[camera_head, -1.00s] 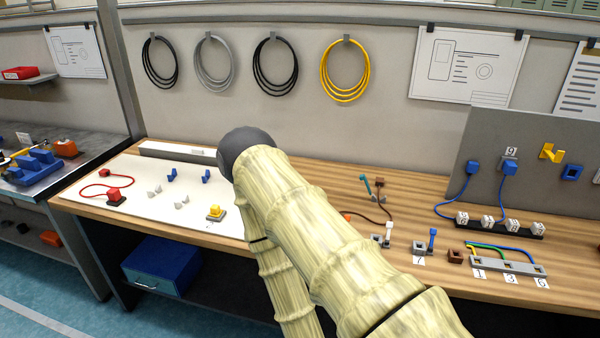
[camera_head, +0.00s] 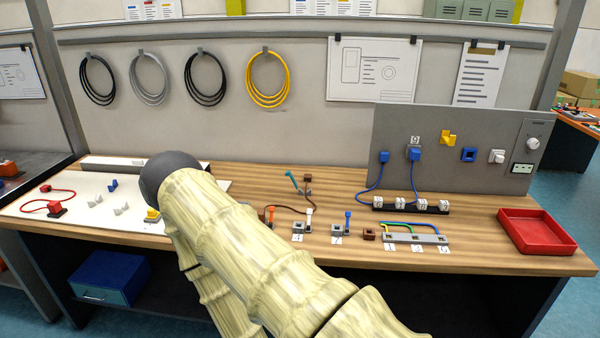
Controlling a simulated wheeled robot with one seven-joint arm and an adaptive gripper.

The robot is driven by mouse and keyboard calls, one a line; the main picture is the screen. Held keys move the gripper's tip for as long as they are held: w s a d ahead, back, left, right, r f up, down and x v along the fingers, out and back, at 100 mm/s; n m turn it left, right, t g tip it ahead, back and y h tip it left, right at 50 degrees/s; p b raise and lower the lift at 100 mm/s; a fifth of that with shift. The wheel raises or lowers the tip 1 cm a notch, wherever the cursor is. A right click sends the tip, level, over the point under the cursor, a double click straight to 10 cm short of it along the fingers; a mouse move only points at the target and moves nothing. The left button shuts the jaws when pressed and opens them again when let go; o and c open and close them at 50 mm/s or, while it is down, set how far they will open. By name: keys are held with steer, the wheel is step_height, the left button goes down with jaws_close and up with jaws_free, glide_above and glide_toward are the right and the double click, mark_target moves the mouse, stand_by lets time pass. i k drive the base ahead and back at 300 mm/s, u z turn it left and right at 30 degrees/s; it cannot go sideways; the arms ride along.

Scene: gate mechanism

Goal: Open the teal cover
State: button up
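A small teal piece (camera_head: 292,181), which looks like the teal cover, stands tilted on the wooden table, right of the middle of the white board. Its hinge or base is too small to make out. A small brown block (camera_head: 308,178) is just right of it, and a dark brown cable runs close by. My arm, in a pale wrinkled sleeve with a dark rounded joint, crosses the foreground left of and below the teal piece. My gripper is not in view.
A grey panel (camera_head: 440,145) with blue plugs and a yellow part stands at the right. A red tray (camera_head: 538,231) lies at the right table end. A row of small sockets (camera_head: 338,232) lines the front. A white board (camera_head: 100,222) lies at the left.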

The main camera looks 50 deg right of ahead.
mark_target(287, 174)
steer(key=z, duration=0.75)
steer(key=i, duration=0.25)
